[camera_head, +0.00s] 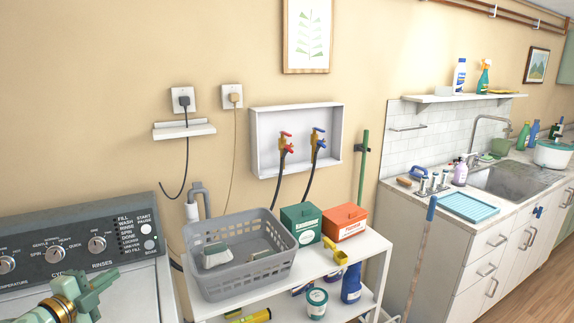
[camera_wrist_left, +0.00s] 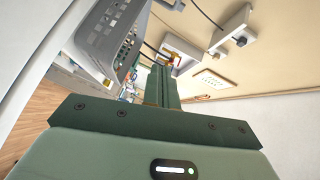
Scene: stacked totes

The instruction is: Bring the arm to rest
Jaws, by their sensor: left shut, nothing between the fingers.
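My left gripper (camera_head: 100,281) is at the lower left of the head view, over the top of the washing machine (camera_head: 95,240). It is pale green with a brass-coloured joint behind it. Its fingers are shut and hold nothing. In the left wrist view the closed dark green fingers (camera_wrist_left: 160,87) point away from the camera, toward the wall side. Most of the left arm is out of the frame. My right gripper is in neither view.
A grey basket (camera_head: 215,285) stands on a white shelf cart (camera_head: 335,275) right of the washing machine, with a green box (camera_head: 301,223) and an orange box (camera_head: 345,221) beside it. A blue-topped pole (camera_head: 420,260) leans near the sink counter (camera_head: 440,228).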

